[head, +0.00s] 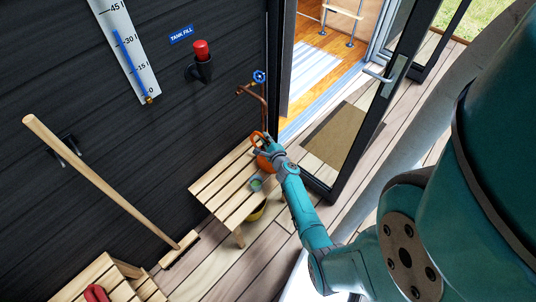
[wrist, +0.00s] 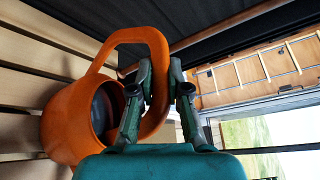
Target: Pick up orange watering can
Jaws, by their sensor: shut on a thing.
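The orange watering can (wrist: 62,128) is large in the wrist view, with its round opening facing my gripper and its loop handle (wrist: 128,38) arching over the top. My gripper (wrist: 160,75) is shut on the handle, one finger on each side of it. In the head view the can (head: 264,161) is at the far right end of the slatted bench, mostly hidden behind my gripper (head: 262,147). I cannot tell whether the can touches the bench.
The slatted bench (head: 222,192) stands against the dark wall, with a small green pot (head: 256,184) on it and a yellow container (head: 256,210) below. A pipe with a blue valve (head: 259,77) rises behind. An open glass door (head: 375,105) stands to the right. A broom (head: 105,180) leans left.

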